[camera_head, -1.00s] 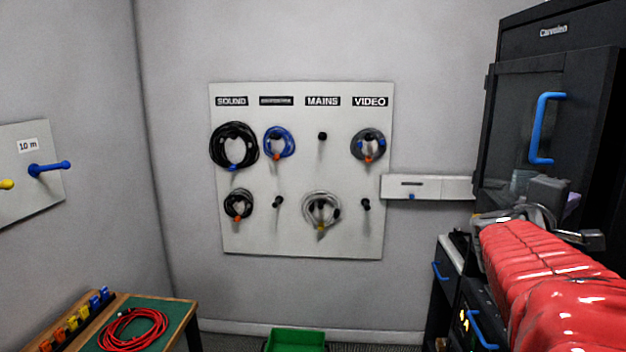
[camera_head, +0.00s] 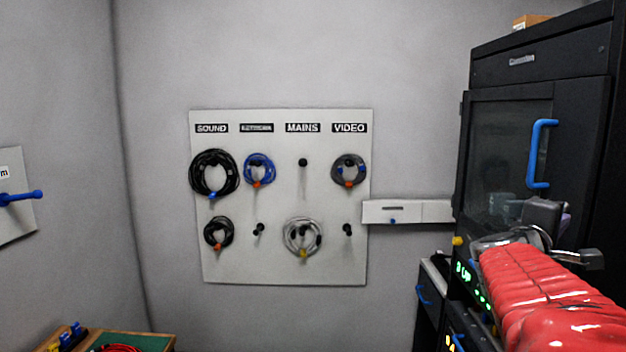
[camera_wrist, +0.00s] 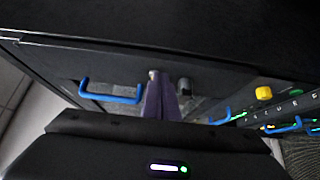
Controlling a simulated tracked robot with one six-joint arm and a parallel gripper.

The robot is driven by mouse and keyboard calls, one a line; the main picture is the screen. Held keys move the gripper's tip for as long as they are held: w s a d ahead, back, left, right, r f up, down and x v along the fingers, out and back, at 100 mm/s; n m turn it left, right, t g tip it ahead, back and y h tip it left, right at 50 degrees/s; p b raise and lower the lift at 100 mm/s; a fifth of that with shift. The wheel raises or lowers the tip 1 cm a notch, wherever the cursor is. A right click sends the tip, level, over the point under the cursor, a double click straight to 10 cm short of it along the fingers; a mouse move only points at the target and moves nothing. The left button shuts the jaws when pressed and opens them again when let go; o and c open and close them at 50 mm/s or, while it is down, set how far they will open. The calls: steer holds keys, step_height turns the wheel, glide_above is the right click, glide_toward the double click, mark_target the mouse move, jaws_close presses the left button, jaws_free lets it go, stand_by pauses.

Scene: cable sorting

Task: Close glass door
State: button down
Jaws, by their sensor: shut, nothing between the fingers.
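The glass door (camera_head: 505,145) is a dark framed pane on the tall black cabinet (camera_head: 540,62) at the right of the head view. It lies nearly in line with the cabinet front; I cannot tell whether it is fully shut. Its blue handle (camera_head: 541,153) stands upright near its right side and also shows in the wrist view (camera_wrist: 110,95). My gripper (camera_head: 565,220) is just below the handle, at the end of my red-sleeved arm. In the wrist view its purple fingers (camera_wrist: 160,98) are together and empty, right of the handle. Contact with the door is unclear.
Green lights (camera_head: 474,287) and a yellow knob (camera_head: 458,241) show on equipment under the door. A lower dark unit with a blue handle (camera_head: 422,295) stands left of it. A cable board (camera_head: 285,268) hangs on the back wall. A green-topped table (camera_head: 145,342) is at lower left.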

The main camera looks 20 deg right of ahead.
step_height(320, 180, up, 9)
steer(key=shift+r, duration=0.15)
stand_by(0.4)
stand_by(0.4)
steer(key=w+a+f+t+y, duration=0.2)
steer(key=w+a+f+y, duration=0.3)
steer(key=a+f, duration=0.45)
steer(key=w+a+f+t+y, duration=0.2)
steer(key=w+a+f, duration=0.55)
steer(key=a, duration=0.35)
steer(key=s+a+f+y, duration=0.3)
steer(key=a+f, duration=0.3)
steer(key=a, duration=0.4)
steer(key=s+a+f+m+g+y, duration=0.1)
steer(key=s+a+f+y, duration=0.3)
steer(key=a+f, duration=0.3)
steer(key=s+a+f+m+g+y, duration=0.1)
steer(key=s+a+f+y, duration=0.2)
steer(key=a, duration=0.9)
step_height(320, 180, down, 4)
steer(key=shift+s+a+y, duration=0.3)
steer(key=shift+s+a, duration=0.05)
steer(key=shift+s, duration=0.75)
steer(key=shift+d, duration=0.25)
